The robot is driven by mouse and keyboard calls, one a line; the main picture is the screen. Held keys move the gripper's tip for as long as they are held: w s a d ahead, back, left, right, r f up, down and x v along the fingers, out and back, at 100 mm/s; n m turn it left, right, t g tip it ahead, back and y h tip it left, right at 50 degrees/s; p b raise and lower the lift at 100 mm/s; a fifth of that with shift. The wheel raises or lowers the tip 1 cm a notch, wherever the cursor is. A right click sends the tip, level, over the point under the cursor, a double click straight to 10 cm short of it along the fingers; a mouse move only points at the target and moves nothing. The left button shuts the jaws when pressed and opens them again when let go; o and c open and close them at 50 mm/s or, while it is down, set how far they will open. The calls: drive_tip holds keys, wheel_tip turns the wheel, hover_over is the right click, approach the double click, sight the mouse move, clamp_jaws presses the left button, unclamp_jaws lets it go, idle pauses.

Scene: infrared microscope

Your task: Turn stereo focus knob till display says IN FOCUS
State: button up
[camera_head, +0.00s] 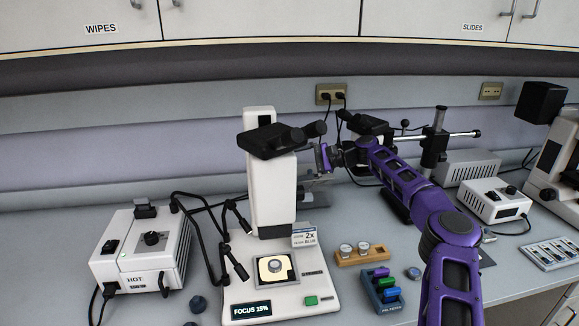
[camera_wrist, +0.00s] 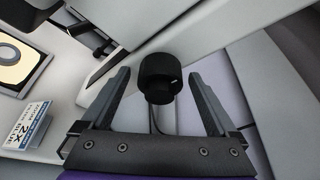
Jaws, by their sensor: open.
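The stereo microscope (camera_head: 272,190) is a white column with a black head and eyepieces, on a white base. Its display (camera_head: 251,308) reads FOCUS 15%. The black round focus knob (camera_wrist: 157,77) shows in the wrist view, between the fingertips of my gripper (camera_wrist: 160,74). My gripper is open, with a visible gap between each finger and the knob. In the head view my gripper (camera_head: 324,157) is at the right side of the column; the knob cannot be made out there.
A stage with a round sample (camera_head: 274,269) is on the base. A white HOT light box (camera_head: 141,252) with gooseneck lights stands left. A wooden holder (camera_head: 361,255) and a blue rack (camera_head: 383,289) stand right of the base. A second microscope (camera_head: 372,128) is behind my arm.

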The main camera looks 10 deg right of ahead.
drive_tip(key=c, duration=1.4)
drive_tip(key=shift+o, duration=0.2)
drive_tip(key=shift+f+b, duration=0.1)
drive_tip(key=shift+b, duration=0.2)
drive_tip(key=n+t+b, duration=0.1)
drive_tip(key=n+b, duration=0.1)
drive_tip(key=b, duration=0.1)
drive_tip(key=shift+d+f, duration=0.1)
drive_tip(key=shift+f, duration=0.1)
drive_tip(key=n+t+y+b, duration=0.1)
drive_tip(key=n+b, duration=0.2)
drive_tip(key=shift+r+y, duration=0.1)
drive_tip(key=shift+y, duration=0.2)
drive_tip(key=n+y, duration=0.1)
drive_tip(key=n, duration=0.1)
drive_tip(key=n+t, duration=0.1)
drive_tip(key=n, duration=0.2)
drive_tip(key=shift+r+y+b, duration=0.15)
drive_tip(key=shift+y+b, duration=0.15)
drive_tip(key=shift+y, duration=0.1)
drive_tip(key=n+y, duration=0.1)
drive_tip(key=n, duration=0.1)
drive_tip(key=n+y, duration=0.1)
drive_tip(key=n, duration=0.2)
drive_tip(key=shift+g, duration=0.3)
drive_tip(key=shift+n, duration=0.4)
